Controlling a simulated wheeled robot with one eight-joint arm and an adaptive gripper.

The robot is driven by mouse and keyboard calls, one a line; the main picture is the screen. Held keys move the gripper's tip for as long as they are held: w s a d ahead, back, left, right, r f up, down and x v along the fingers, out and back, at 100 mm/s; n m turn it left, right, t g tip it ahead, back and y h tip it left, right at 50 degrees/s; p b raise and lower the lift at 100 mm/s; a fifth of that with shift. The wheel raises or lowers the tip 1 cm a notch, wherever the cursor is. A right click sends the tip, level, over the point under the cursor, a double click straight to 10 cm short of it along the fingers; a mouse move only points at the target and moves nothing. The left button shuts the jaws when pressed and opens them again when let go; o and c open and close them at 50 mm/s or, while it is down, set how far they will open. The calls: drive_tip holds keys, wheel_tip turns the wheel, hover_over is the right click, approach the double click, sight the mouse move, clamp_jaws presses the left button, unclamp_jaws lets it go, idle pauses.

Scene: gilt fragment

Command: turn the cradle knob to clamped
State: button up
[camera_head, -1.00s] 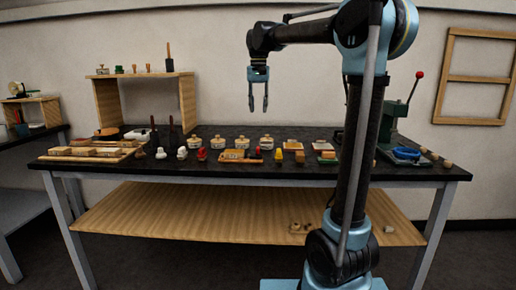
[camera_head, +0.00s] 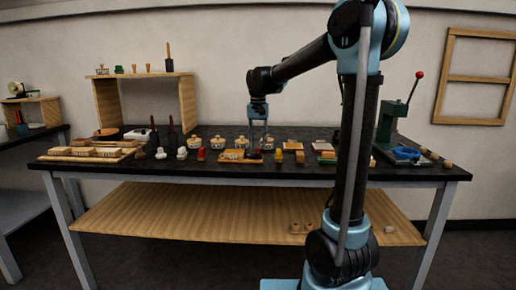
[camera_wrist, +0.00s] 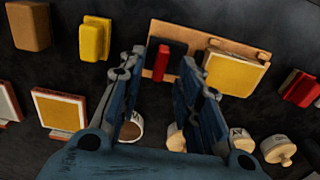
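The cradle is a low wooden board (camera_head: 232,161) near the table's front edge; the wrist view shows it as a tan board (camera_wrist: 195,34) carrying a yellow-topped block (camera_wrist: 236,72). A small upright red piece, apparently the cradle knob (camera_wrist: 162,62), stands at one end of the board. In the wrist view my gripper (camera_wrist: 162,58) is open, with one blue finger on each side of the red knob. I cannot tell whether the fingertips touch it or how high they are.
Round lidded pots (camera_head: 242,142) stand behind the cradle. A yellow block (camera_wrist: 94,40) and a framed orange pad (camera_wrist: 60,110) lie close by. A green press (camera_head: 392,125) with a red-tipped lever stands at the right. A wooden shelf (camera_head: 186,100) stands at the back left.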

sight(258, 151)
drive_tip(key=shift+f, duration=1.35)
clamp_jaws()
